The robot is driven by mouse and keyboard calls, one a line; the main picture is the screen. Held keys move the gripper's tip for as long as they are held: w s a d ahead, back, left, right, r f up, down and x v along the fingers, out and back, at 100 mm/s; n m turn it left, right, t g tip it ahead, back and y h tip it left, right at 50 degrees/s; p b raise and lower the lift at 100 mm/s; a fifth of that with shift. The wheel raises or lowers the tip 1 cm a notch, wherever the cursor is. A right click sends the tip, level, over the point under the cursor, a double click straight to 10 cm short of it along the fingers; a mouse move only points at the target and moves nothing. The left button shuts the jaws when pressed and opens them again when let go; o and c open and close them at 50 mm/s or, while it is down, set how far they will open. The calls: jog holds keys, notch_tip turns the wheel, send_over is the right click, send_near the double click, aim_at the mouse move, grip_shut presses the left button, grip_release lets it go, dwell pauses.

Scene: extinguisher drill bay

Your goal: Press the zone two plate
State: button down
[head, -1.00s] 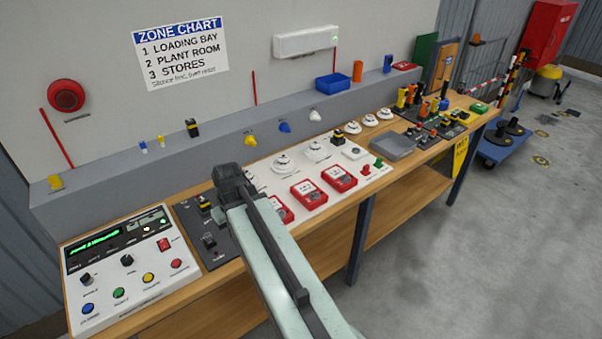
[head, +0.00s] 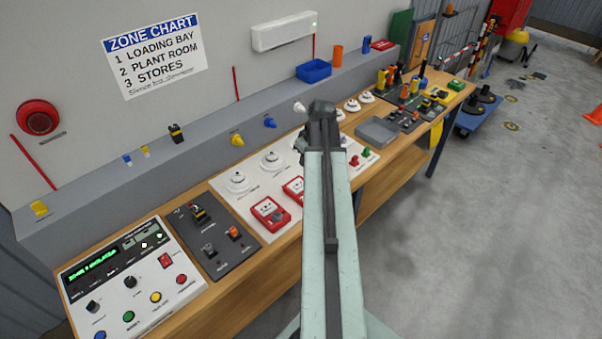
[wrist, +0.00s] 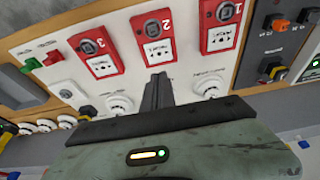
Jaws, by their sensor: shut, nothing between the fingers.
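Three red call points numbered 1, 2 and 3 sit on a white board. In the wrist view the zone two call point (wrist: 154,38) is in the middle, with its white plate facing out. Zone one (wrist: 220,28) is to its right and zone three (wrist: 97,52) to its left. In the head view zone two (head: 294,190) is partly covered by my arm, zone one (head: 270,214) is clear and zone three is hidden. My gripper (wrist: 158,80) is shut and empty. In the wrist view its tips appear just below the zone two plate; their height above the board is unclear.
White round detectors (head: 273,161) stand on the same board beside the call points. A dark switch panel (head: 212,241) and a control panel with coloured buttons (head: 130,280) lie to the left. A grey tray (head: 378,131) and several tools crowd the bench to the right.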

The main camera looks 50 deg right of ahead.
aim_at(298, 185)
jog(key=b+x, duration=0.4)
jog(key=s+b+x, duration=0.1)
jog(key=b+x, duration=0.3)
jog(key=x, duration=0.1)
jog(key=b+x, duration=0.4)
jog(key=shift+s+f+b, duration=0.1)
jog(key=shift+f+b, duration=0.3)
jog(key=shift+f, duration=0.05)
